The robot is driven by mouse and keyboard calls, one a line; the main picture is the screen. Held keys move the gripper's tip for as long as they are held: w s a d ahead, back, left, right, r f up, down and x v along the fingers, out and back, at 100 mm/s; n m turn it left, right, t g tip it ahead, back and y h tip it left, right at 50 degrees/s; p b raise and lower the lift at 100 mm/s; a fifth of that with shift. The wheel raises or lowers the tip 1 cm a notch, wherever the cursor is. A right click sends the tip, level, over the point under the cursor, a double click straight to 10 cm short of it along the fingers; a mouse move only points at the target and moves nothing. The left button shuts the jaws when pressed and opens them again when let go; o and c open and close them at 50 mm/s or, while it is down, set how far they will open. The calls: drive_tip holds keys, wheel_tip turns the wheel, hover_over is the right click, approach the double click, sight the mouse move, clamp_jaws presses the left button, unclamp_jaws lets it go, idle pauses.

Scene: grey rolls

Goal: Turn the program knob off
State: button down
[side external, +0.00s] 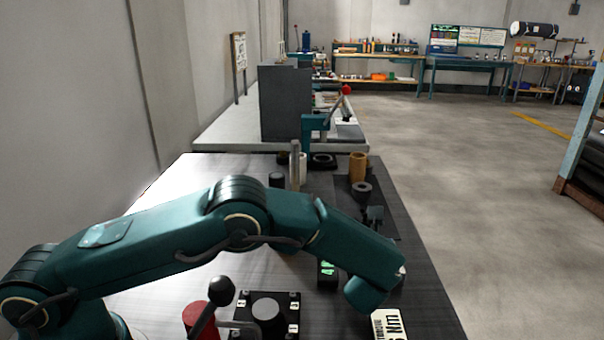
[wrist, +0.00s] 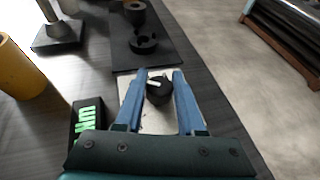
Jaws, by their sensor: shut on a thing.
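The program knob (wrist: 159,91) is black and round with a white pointer mark, which points to the upper left in the wrist view. It sits on a pale plate (wrist: 158,122). My gripper (wrist: 159,76) has its two blue fingers on either side of the knob, shut on it. In the side external view a white lettered plate (side external: 389,326) shows at the bottom, partly hidden by my wrist. The knob and my fingertips are hidden there behind my arm.
A small display with green lit characters (wrist: 88,115) stands left of the plate. A black ball-topped lever (side external: 221,291) and a red cylinder (side external: 199,319) stand near my arm.

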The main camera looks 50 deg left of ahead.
drive_tip(key=shift+a+r+n+g+y, duration=0.1)
drive_tip(key=shift+n+g+y, duration=0.2)
drive_tip(key=shift+n+y, duration=0.2)
drive_tip(key=c, duration=0.5)
unclamp_jaws()
drive_tip(key=shift+s+d+r, duration=0.1)
drive_tip(key=shift+s+d, duration=0.2)
drive_tip(key=shift+d, duration=0.05)
drive_tip(key=shift+v, duration=2.1)
drive_tip(key=shift+a, duration=0.1)
